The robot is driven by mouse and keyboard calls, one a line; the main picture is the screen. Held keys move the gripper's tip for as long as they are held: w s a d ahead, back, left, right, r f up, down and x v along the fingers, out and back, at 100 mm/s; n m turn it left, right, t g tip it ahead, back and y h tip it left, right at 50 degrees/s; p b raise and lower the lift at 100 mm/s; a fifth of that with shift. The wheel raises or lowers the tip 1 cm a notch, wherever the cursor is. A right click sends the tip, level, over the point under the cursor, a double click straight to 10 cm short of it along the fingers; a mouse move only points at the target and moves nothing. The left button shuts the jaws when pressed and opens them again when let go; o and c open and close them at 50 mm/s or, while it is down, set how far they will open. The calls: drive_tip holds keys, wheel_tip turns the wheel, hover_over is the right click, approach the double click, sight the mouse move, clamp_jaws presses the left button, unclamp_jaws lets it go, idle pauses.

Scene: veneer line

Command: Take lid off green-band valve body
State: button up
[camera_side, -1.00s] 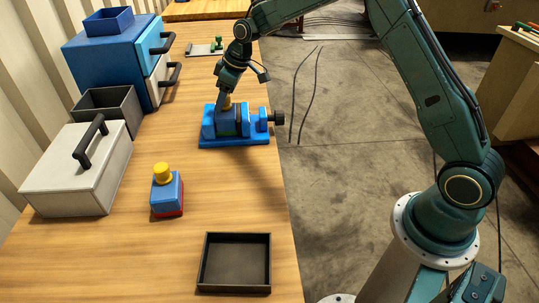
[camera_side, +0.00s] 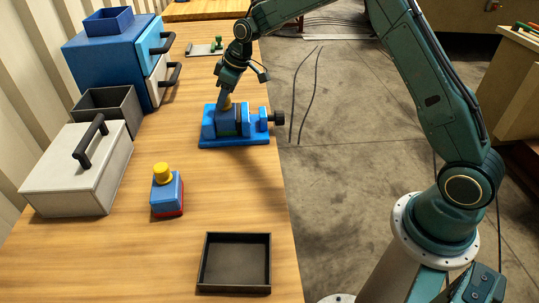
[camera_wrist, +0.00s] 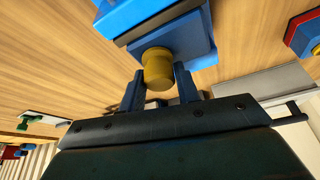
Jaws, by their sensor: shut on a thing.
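The valve body (camera_side: 228,128) is a blue block clamped in the blue vise (camera_side: 235,141) near the right edge of the bench. A small greenish patch shows on its front, though the band is hard to make out. Its yellow lid knob (camera_side: 227,103) is on top and also shows in the wrist view (camera_wrist: 158,68). My gripper (camera_wrist: 160,85) is shut on the yellow knob, one dark finger on each side. The fingers partly hide the knob in the side view. The lid appears to sit on the body; I cannot tell any gap.
A second blue body (camera_side: 168,198) with a red band and yellow knob stands on the bench. An empty black tray (camera_side: 236,289) lies at the front. A grey box with a handle (camera_side: 75,175), a dark open bin (camera_side: 125,105) and a blue machine (camera_side: 110,58) line the left.

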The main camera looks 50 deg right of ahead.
drive_tip(key=shift+r, duration=0.15)
wheel_tip(320, 180, up, 20)
idle(0.7)
idle(0.5)
drive_tip(key=s+a+f+n+g+y, duration=0.15)
drive_tip(key=s+a+n, duration=0.4)
drive_tip(key=a, duration=0.55)
drive_tip(key=s+a+f+n+g, duration=0.25)
drive_tip(key=s+a+n, duration=0.35)
drive_tip(key=s+a, duration=0.5)
drive_tip(key=s+a+f+n+g, duration=0.2)
drive_tip(key=s+a+f+n, duration=0.35)
drive_tip(key=s, duration=0.95)
drive_tip(key=shift+n, duration=0.5)
drive_tip(key=f, duration=0.6)
drive_tip(key=a+f, duration=0.1)
drive_tip(key=f, duration=1.1)
drive_tip(key=shift+a+f, duration=0.15)
drive_tip(key=shift+f, duration=0.1)
